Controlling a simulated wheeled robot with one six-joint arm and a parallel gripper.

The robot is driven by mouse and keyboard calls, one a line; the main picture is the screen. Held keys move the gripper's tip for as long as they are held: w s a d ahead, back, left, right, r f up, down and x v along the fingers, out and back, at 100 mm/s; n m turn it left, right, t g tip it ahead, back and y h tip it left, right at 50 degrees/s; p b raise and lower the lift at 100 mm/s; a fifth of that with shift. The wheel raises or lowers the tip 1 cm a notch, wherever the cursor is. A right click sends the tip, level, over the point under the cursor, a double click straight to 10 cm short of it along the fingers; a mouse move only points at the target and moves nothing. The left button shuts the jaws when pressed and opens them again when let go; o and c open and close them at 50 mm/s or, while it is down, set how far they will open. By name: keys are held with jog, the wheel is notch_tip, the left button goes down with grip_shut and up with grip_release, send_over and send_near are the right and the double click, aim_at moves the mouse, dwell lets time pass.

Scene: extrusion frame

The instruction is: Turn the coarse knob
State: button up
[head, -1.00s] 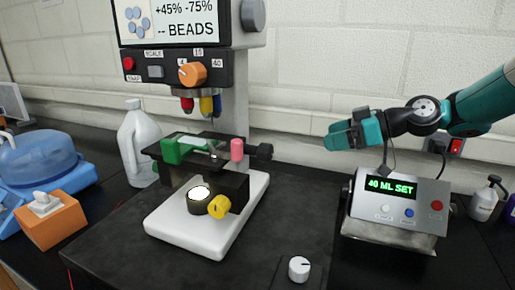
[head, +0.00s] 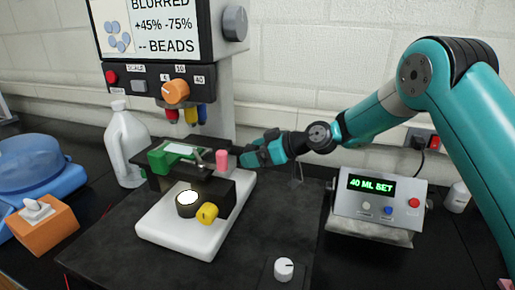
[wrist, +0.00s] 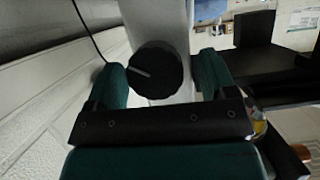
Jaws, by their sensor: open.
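In the wrist view a dark round knob with a pale pointer line (wrist: 155,73) sits on a pale upright column (wrist: 158,22). I cannot tell how deep the knob lies between the fingers. In the head view my gripper (head: 250,156) is at the right side of the microscope, just right of the pink peg (head: 222,161) by the black stage. The knob is hidden there behind the gripper.
The white microscope base (head: 180,238) carries a yellow knob (head: 207,213). An orange dial (head: 175,91) and a grey side knob (head: 235,23) are higher up. A control box reading "40 ML SET" (head: 377,205) stands right, and a white dial (head: 284,269) sits in front.

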jog(key=shift+w+a+f, duration=0.15)
jog(key=shift+a, duration=0.15)
jog(key=c, duration=0.9)
jog(key=shift+d, duration=0.3)
jog(key=shift+a, duration=0.4)
